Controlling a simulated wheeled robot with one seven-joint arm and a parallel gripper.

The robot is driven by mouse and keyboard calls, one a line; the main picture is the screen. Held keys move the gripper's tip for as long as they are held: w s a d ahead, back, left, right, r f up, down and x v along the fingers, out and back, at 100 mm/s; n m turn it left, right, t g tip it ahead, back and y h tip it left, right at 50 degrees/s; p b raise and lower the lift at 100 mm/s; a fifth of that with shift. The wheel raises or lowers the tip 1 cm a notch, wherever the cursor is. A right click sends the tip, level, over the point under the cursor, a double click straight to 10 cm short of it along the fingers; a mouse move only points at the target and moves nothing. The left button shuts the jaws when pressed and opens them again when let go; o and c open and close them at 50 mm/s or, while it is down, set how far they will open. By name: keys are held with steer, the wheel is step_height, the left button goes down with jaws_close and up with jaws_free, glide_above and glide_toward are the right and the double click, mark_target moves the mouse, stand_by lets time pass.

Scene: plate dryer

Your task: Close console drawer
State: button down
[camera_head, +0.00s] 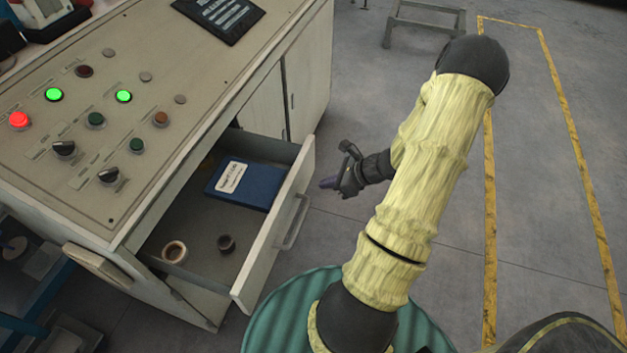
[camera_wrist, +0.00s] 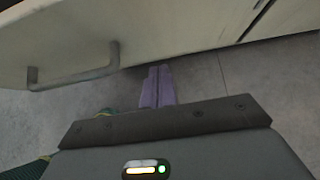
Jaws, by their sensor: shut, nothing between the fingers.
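The console drawer (camera_head: 228,222) stands pulled out from the grey-white console (camera_head: 120,130), its front panel (camera_head: 277,226) facing right toward my arm. A metal bar handle (camera_head: 292,222) is on the outside of that panel. In the wrist view the drawer front (camera_wrist: 60,40) and its handle (camera_wrist: 75,72) show at upper left. My gripper (camera_head: 328,184) is shut and empty, just outside the drawer front near its far end. Its purple fingers (camera_wrist: 157,86) show in the wrist view to the right of the handle; whether they touch the panel I cannot tell.
The drawer holds a blue box (camera_head: 247,185) and two small round items, a pale ring (camera_head: 174,252) and a dark one (camera_head: 226,243). Buttons and knobs fill the console top. A metal stand (camera_head: 425,22) is at the back. The floor (camera_head: 400,140) right of the console is clear.

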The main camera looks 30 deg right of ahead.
mark_target(304, 181)
steer(key=shift+w+a+f, duration=0.1)
steer(key=shift+w+a, duration=1.25)
steer(key=shift+w, duration=0.3)
steer(key=shift+w, duration=0.15)
